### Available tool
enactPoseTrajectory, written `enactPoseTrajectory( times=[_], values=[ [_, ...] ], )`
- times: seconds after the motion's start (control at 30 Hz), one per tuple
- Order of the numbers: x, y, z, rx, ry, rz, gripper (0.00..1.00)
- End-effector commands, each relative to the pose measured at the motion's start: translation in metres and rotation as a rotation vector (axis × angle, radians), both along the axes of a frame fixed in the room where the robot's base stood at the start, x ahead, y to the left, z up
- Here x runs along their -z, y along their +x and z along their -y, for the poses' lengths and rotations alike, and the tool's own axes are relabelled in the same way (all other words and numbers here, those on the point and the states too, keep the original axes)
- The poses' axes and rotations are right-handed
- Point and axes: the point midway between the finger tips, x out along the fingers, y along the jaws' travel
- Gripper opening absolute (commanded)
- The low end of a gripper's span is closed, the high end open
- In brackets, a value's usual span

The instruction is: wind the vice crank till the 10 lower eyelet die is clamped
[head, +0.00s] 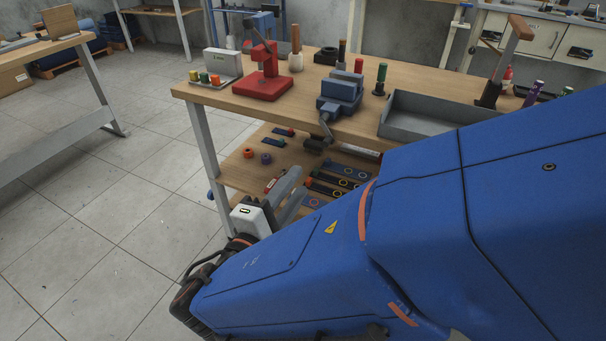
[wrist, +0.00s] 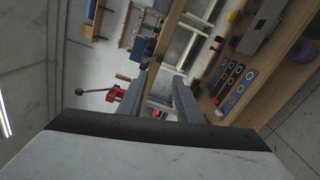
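The blue vice (head: 340,92) stands at the front edge of the workbench, with its grey crank arm (head: 326,128) and dark handle (head: 317,145) hanging below the tabletop edge. I cannot make out the 10 lower eyelet die or whether anything sits between the jaws. My gripper (head: 300,181) is low in front of the bench, left of and below the crank handle and apart from it. In the wrist view my gripper (wrist: 154,95) has its two grey fingers spread, with nothing held between them.
A red hand press (head: 263,82) stands left of the vice, and a grey tray (head: 430,117) right of it. A green-topped tool (head: 380,80) stands behind. The lower shelf (head: 236,173) holds marked strips and small rings. Floor (head: 110,200) left of the bench is clear.

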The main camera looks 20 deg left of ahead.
Motion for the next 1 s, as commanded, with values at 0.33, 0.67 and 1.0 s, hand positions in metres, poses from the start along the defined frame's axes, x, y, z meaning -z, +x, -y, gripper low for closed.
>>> enactPoseTrajectory(
  times=[0.33,0.67,1.0],
  values=[
    [0.000,-0.022,-0.002,-0.001,0.000,0.000,0.32],
    [0.000,-0.022,-0.002,0.000,0.000,0.000,0.32],
    [-0.001,0.004,0.027,0.080,0.005,-0.050,0.32]
  ],
)
